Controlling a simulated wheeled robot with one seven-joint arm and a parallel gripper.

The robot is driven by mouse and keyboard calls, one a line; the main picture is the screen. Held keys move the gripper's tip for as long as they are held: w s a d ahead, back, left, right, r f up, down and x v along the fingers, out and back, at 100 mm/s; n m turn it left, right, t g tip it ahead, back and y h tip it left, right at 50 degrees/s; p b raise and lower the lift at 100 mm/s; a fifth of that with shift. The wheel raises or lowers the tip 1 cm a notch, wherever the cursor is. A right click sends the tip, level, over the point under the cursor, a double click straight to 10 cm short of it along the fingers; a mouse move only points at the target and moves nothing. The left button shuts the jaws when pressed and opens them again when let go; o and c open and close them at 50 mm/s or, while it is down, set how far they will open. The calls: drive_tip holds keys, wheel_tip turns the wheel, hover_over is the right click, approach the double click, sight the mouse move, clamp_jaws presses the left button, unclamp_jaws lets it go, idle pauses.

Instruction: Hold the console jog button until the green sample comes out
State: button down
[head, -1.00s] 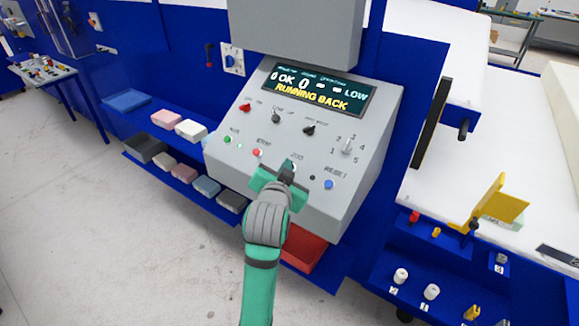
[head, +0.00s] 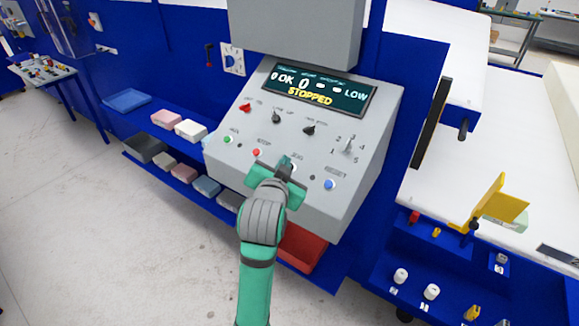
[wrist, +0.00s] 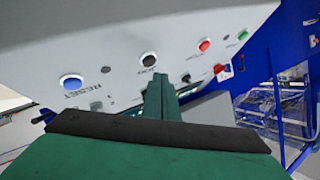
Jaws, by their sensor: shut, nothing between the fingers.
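The grey console (head: 375,120) has a display (head: 318,88) reading "OK 0", "LOW" and "STOPPED" in yellow. The black jog button (wrist: 148,59) with a pale ring sits on the lower panel in the wrist view, labelled JOG. My gripper (head: 286,163) is shut and empty, in front of the panel at the jog button, largely covering it in the head view. In the wrist view my green fingertips (wrist: 158,84) end just beside the button; I cannot tell whether they touch it. I see no green sample.
A red stop button (head: 256,152) is left of my gripper and a blue reset button (head: 329,184) is right. A red bin (head: 302,250) hangs below the console. Foam blocks and trays, including a blue tray (head: 126,101), lie on shelves at left.

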drive_tip(key=r, duration=0.1)
drive_tip(key=s+a+r, duration=0.1)
drive_tip(key=s+r, duration=0.1)
drive_tip(key=r, duration=0.1)
drive_tip(key=shift+a, duration=0.25)
